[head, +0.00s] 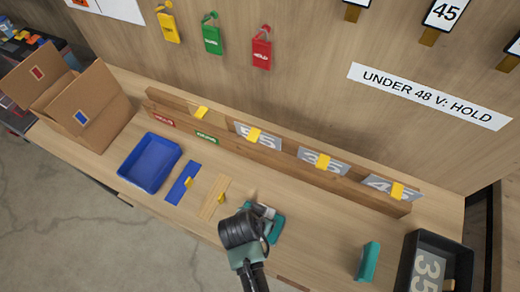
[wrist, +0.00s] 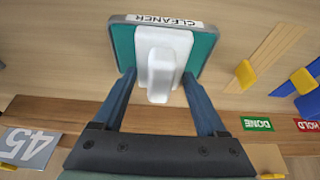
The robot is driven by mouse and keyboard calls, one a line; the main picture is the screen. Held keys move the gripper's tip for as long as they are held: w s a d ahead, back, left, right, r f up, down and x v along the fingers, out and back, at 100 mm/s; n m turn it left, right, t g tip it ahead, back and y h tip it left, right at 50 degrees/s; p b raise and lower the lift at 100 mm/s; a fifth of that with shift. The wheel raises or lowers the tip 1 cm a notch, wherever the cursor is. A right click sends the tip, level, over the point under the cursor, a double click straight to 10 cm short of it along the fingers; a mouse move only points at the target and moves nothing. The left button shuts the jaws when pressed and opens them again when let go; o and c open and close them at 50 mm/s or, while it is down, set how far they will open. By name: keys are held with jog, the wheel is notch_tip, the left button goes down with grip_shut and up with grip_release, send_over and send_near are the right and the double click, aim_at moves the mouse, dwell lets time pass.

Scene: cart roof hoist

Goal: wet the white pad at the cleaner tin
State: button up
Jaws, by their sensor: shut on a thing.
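The cleaner tin is a teal, square, shallow tin (wrist: 204,52) with a white CLEANER label on its far rim in the wrist view. In the head view the tin (head: 277,228) is at the table's front middle, partly behind my gripper. The white pad (wrist: 160,48), with a raised white grip, is over the tin's middle. My gripper (wrist: 159,78) is shut on the pad, one finger on each side of its grip. In the head view my gripper (head: 258,213) reaches down at the tin. Whether the pad's underside touches the tin is hidden.
A wooden rail (head: 285,158) holds number plates behind the tin. A tan strip (head: 214,197), a blue strip (head: 182,184) and a blue tray (head: 125,170) lie left. A teal block (head: 368,262) and a black crate (head: 408,262) stand right. Table between tin and block is clear.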

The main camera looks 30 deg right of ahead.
dwell(0.5)
notch_tip(320, 180, up, 7)
jog(key=p, duration=0.7)
dwell(0.8)
